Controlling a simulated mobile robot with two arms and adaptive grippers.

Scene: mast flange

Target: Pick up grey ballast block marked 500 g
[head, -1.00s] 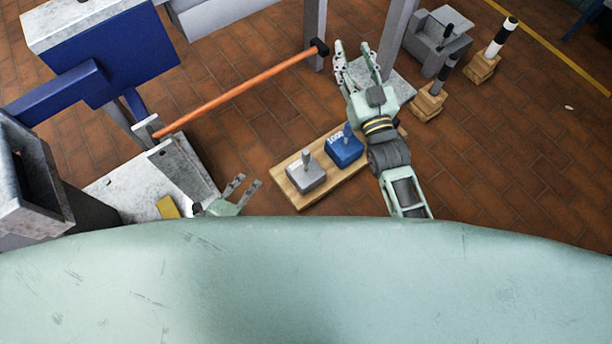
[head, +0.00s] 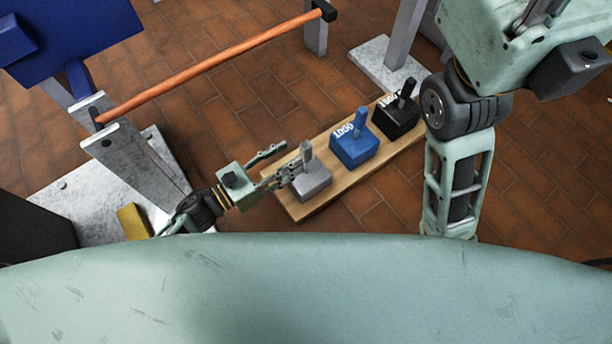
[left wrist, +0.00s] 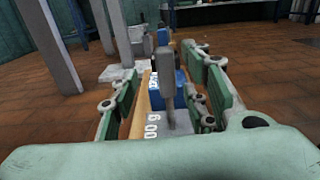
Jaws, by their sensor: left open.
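The grey ballast block (head: 313,188) stands on the near end of a wooden board, its handle upright. In the left wrist view the block's handle (left wrist: 167,95) stands between my fingers, with "00 g" readable on the block and the first digit hidden. My left gripper (head: 285,161) is open at the handle; in the left wrist view its green finger pads (left wrist: 165,95) are on both sides with gaps. I cannot tell whether a finger touches the handle. My right gripper's body (head: 510,45) is cut off at the top right; its fingertips are out of view.
A blue block (head: 354,152) marked 1000 and a black block (head: 396,122) stand farther along the wooden board (head: 345,186). An orange bar (head: 210,68) crosses behind. A grey post base (head: 145,190) and yellow piece (head: 133,222) are at left. Tiled floor is free in front of the board.

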